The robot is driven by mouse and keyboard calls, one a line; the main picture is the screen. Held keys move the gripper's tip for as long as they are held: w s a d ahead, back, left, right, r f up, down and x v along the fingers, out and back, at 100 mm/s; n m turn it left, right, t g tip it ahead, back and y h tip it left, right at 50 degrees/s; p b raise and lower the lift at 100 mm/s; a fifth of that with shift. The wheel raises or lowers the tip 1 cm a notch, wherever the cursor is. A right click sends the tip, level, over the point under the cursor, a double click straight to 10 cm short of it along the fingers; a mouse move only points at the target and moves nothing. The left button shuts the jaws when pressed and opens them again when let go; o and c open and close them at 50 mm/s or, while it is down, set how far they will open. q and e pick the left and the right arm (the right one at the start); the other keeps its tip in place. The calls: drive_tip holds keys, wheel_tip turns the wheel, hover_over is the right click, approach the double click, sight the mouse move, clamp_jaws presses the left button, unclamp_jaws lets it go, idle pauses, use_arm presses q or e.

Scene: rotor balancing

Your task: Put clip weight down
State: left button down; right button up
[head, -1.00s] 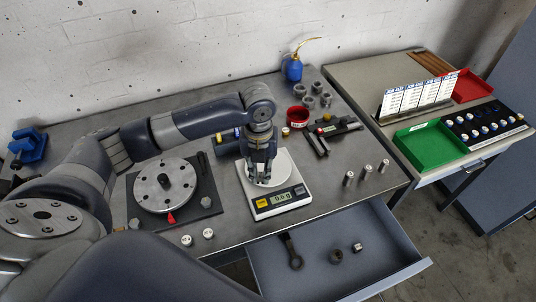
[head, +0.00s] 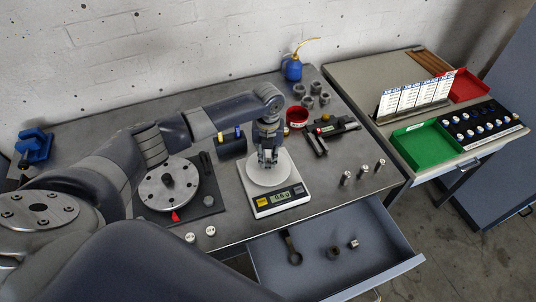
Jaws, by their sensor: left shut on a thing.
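My left gripper (head: 268,163) points down over the round white pan (head: 268,177) of the digital scale (head: 284,198). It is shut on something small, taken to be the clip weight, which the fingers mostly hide. I cannot tell whether it touches the pan. The scale's display (head: 282,197) is lit and seems to read 0.60. Several small silver cylinders stand apart: two (head: 200,234) at the front edge of the bench and three (head: 364,172) to the right of the scale. My right gripper is not in view.
A rotor disc (head: 168,186) on a dark base stands left of the scale. An open drawer (head: 375,245) with a wrench (head: 291,247) juts out in front. A red cup (head: 297,117), a caliper-like tool (head: 332,130) and a blue oil can (head: 292,69) lie behind. A green tray (head: 428,146) is farther right.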

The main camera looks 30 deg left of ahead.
sight(268, 160)
use_arm(q)
drive_tip(key=shift+f, duration=0.15)
drive_tip(key=c, duration=1.5)
unclamp_jaws()
drive_tip(key=shift+c, duration=0.2)
drive_tip(key=shift+r, duration=0.25)
wheel_tip(268, 160, up, 12)
drive_tip(key=b, duration=0.3)
drive_tip(key=shift+b, duration=0.35)
drive_tip(key=shift+f, duration=0.15)
